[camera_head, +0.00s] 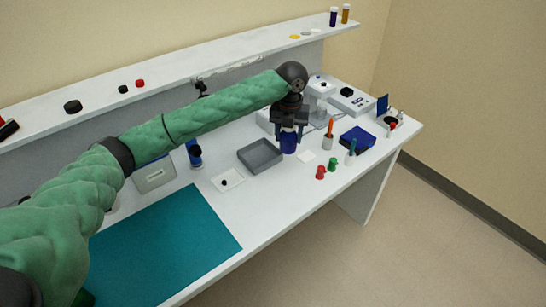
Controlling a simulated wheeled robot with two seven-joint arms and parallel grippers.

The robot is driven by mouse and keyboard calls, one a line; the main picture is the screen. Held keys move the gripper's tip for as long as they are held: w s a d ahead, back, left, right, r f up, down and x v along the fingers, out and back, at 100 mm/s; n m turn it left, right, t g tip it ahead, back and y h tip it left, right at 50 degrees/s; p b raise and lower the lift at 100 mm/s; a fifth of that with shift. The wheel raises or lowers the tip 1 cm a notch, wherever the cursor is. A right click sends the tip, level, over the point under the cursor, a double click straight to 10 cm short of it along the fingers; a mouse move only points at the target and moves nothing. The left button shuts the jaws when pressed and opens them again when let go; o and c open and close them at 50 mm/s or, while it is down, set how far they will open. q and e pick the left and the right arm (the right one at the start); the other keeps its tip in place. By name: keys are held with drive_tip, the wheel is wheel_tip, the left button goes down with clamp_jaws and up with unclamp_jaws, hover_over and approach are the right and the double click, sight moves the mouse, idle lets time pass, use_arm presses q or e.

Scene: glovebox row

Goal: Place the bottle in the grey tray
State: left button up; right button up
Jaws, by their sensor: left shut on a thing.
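The grey tray (262,156) lies on the white bench near the middle of the view and looks empty. My left gripper (289,126) points down just right of the tray's far right corner. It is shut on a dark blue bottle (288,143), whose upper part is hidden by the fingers. The bottle looks upright, beside the tray and not over it. I cannot tell whether its base touches the bench. My right gripper is not in view.
A blue and dark container (194,153) stands left of the tray. A red piece (320,172) and a green piece (333,164) stand to the right, near pen holders and a blue box (357,139). A teal mat (165,250) lies clear at the front left.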

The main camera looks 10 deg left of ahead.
use_arm(q)
drive_tip(key=shift+s+a, duration=0.1)
drive_tip(key=shift+a, duration=0.2)
drive_tip(key=p, duration=0.5)
hover_over(260, 158)
wheel_tip(260, 158, down, 7)
drive_tip(key=shift+f+n+p, duration=0.2)
drive_tip(key=shift+n+p, duration=0.1)
drive_tip(key=shift+p, duration=0.1)
wheel_tip(260, 158, down, 3)
drive_tip(key=shift+r+p, duration=0.2)
drive_tip(key=shift+p, duration=0.6)
drive_tip(key=shift+f, duration=0.4)
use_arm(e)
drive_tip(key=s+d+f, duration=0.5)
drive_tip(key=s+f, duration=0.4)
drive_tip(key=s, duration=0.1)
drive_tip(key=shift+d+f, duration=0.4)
use_arm(q)
drive_tip(key=shift+f, duration=0.2)
drive_tip(key=o, duration=1.1)
drive_tip(key=shift+c, duration=0.2)
